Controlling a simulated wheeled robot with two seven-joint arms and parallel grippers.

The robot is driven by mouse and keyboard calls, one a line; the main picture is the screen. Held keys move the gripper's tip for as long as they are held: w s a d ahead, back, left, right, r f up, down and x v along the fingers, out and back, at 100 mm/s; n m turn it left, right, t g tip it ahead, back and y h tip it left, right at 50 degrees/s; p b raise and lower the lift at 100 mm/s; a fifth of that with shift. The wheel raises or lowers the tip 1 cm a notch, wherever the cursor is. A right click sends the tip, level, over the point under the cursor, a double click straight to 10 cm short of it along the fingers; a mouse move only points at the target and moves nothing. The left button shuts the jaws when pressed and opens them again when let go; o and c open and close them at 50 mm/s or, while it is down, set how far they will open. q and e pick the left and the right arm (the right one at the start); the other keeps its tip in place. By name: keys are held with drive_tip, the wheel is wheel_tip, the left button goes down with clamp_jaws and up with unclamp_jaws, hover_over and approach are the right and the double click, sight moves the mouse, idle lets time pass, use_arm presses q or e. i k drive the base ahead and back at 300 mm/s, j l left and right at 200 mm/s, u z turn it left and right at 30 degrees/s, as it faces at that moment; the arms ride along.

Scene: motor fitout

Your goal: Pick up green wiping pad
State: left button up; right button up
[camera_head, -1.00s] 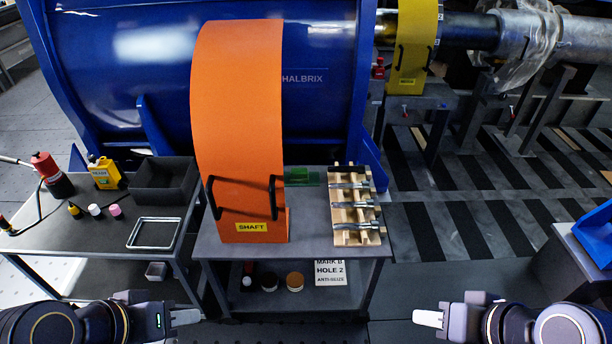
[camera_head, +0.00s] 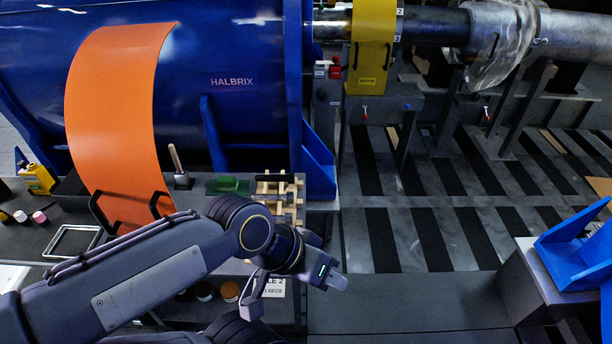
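The green wiping pad (camera_head: 228,184) lies on a darker green flat piece at the back of the grey bench, left of the wooden rack. My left arm reaches in from the left across the front of the bench. My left gripper (camera_head: 294,295) is open and empty, its two fingers spread wide. In the picture it is below and right of the pad, clearly apart from it. My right gripper is not in view.
The orange shaft guard (camera_head: 112,115) stands left of the pad, with a hammer (camera_head: 177,165) between them. The wooden rack (camera_head: 290,188) is close on the pad's right. The blue drum (camera_head: 235,45) is behind. Blue stand (camera_head: 575,250) at right.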

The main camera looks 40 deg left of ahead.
sight(224, 184)
drive_tip(key=i+l+z, duration=0.2)
drive_tip(key=i, duration=0.25)
drive_tip(key=i+l+z, duration=0.15)
drive_tip(key=i+l, duration=0.15)
drive_tip(key=i+u, duration=0.6)
drive_tip(key=u, duration=0.15)
drive_tip(key=i+l+u, duration=0.1)
drive_tip(key=i+u, duration=0.3)
drive_tip(key=i+j+u, duration=0.25)
drive_tip(key=u, duration=0.2)
drive_tip(key=i+j+u, duration=0.1)
drive_tip(key=i+u, duration=0.95)
drive_tip(key=u, duration=0.25)
drive_tip(key=i+l+u, duration=0.15)
drive_tip(key=i, duration=0.25)
